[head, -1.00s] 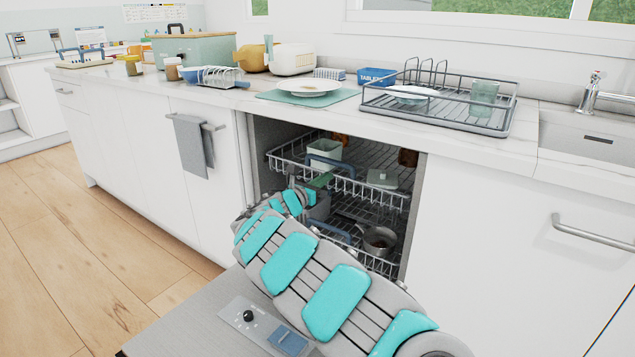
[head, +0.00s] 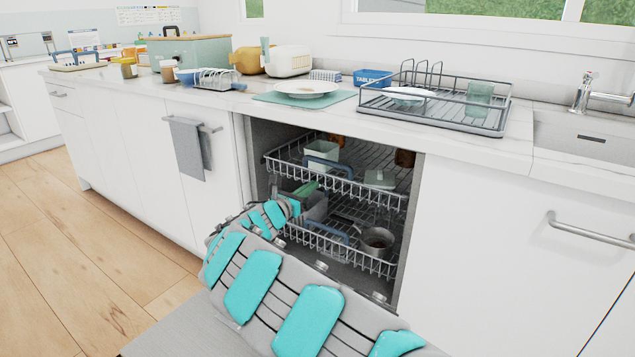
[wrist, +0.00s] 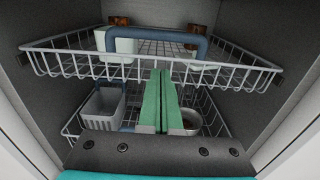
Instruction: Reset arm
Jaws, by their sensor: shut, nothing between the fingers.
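My gripper (wrist: 160,100) shows in the wrist view as two long green fingers lying side by side, shut and empty. It points into the open dishwasher, in front of the racks. In the head view its green fingers (head: 307,188) show at the left of the dishwasher opening, near the upper rack's front, beyond my grey and teal arm. The upper rack (head: 350,183) has a blue handle (wrist: 200,38). The lower rack (head: 374,262) is below it. My arm hides part of the lower rack and the open door.
A pot (head: 377,239) and a grey cutlery basket (wrist: 103,108) are in the lower rack. A pale container (head: 321,156) is in the upper rack. A dish rack (head: 440,107) and a plate (head: 305,89) stand on the counter above. The floor (head: 60,270) at left is clear.

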